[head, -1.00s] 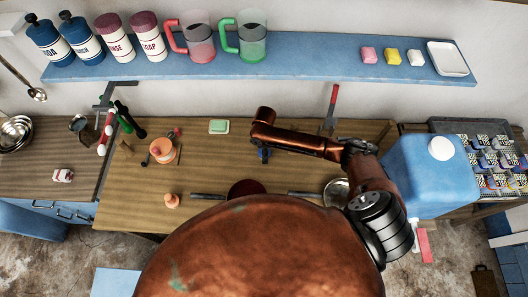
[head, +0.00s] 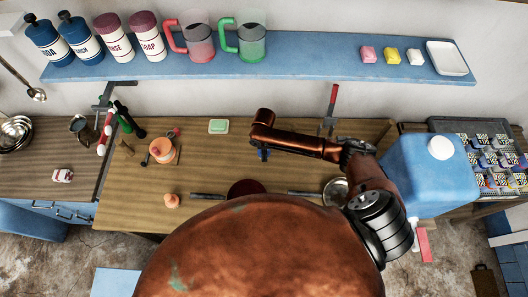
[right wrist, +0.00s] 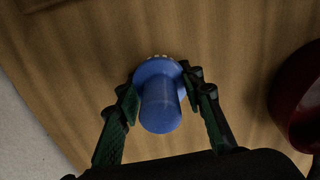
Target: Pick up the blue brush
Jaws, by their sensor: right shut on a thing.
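The blue brush (right wrist: 160,105) is in the middle of the right wrist view, a round blue head with a thick blue handle toward the camera. A few pale bristle tips show at its far rim. My right gripper (right wrist: 162,84) is shut on it, one dark green finger on each side. In the head view only a small blue bit of the brush (head: 263,154) shows below the end of my right arm, over the wooden table (head: 225,165). I cannot tell whether it touches the tabletop. My left gripper is not in view.
A dark red bowl (head: 246,188) stands close in front of the brush. A green soap bar (head: 218,126) lies to its left. A large blue jug (head: 428,180) stands at right, and a blue shelf (head: 300,66) runs along the wall. Bare tabletop lies left of the brush.

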